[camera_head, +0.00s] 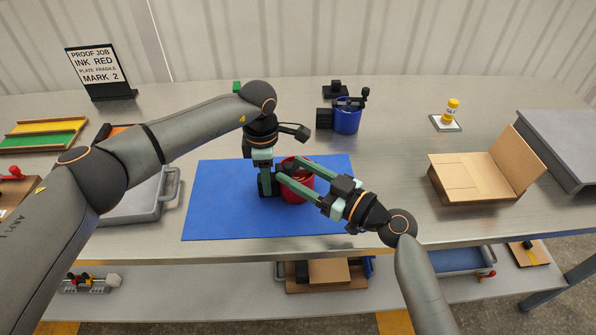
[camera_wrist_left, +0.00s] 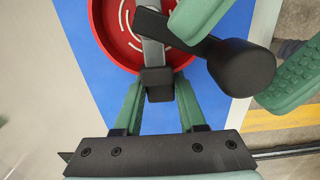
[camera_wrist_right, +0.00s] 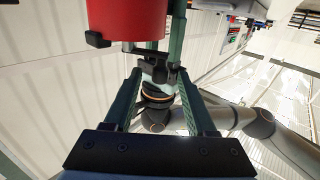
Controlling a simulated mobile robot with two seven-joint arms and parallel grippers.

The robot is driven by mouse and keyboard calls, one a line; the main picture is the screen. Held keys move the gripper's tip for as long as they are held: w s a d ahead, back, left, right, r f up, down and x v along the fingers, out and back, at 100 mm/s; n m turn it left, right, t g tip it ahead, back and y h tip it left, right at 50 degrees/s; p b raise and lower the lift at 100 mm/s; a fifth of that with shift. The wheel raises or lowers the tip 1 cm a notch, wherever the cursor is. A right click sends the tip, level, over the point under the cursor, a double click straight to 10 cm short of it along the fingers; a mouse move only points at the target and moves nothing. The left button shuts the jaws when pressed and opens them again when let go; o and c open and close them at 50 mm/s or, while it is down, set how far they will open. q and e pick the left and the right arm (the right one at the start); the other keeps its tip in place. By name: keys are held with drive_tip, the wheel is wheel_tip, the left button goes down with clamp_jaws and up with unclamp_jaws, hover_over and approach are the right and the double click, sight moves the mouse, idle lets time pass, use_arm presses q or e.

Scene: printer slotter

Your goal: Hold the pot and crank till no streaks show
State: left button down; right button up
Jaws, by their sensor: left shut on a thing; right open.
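The red pot (camera_head: 300,187) stands on the blue mat (camera_head: 225,205); the arms partly hide it in the head view. The left wrist view shows its red inside (camera_wrist_left: 112,30) with pale curved streaks and a grey crank bar (camera_wrist_left: 152,52) across it. The crank ends in a black knob (camera_wrist_left: 243,68). My left gripper (camera_head: 268,190) points down beside the pot, its fingers shut on a black block (camera_wrist_left: 158,84) at the pot's side. My right gripper (camera_head: 287,169) is open, reaching across the pot; its fingers appear on either side of the knob, contact unclear.
A blue pot (camera_head: 347,120) with a black crank stands behind the mat. A yellow-capped bottle (camera_head: 452,107) and an open cardboard box (camera_head: 465,179) are at right. A grey case (camera_head: 133,204) is left of the mat. A sign (camera_head: 97,68) stands at back left.

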clamp_jaws()
idle(0.4)
